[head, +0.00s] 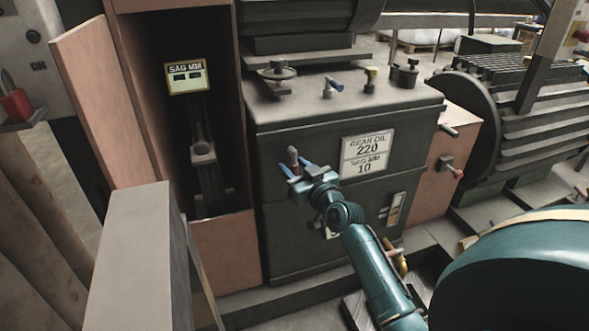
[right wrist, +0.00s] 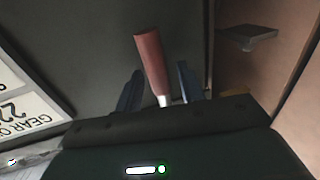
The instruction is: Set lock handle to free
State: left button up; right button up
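A lock handle with a dull red grip (right wrist: 151,62) and a pale stem stands between the fingers of my right gripper (right wrist: 160,90) in the right wrist view. Gaps show on both sides of it, so the fingers are open around it and not closed on it. In the head view the right gripper (head: 295,170) is at the front of the dark green cabinet, left of the sign, with the handle's tip (head: 293,154) showing above the fingers. The handle's base is hidden behind the gripper. My left gripper is not in view.
The dark green cabinet (head: 290,232) carries a "GEAR OIL 220" sign (head: 367,153) and several knobs on top. An open pinkish cabinet (head: 88,95) with a yellow-framed gauge (head: 186,76) stands left. Another red-tipped handle (head: 455,172) is on the panel at right.

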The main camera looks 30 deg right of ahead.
jog(key=shift+w, duration=0.15)
jog(key=shift+c, duration=0.2)
grip_shut()
dwell(0.3)
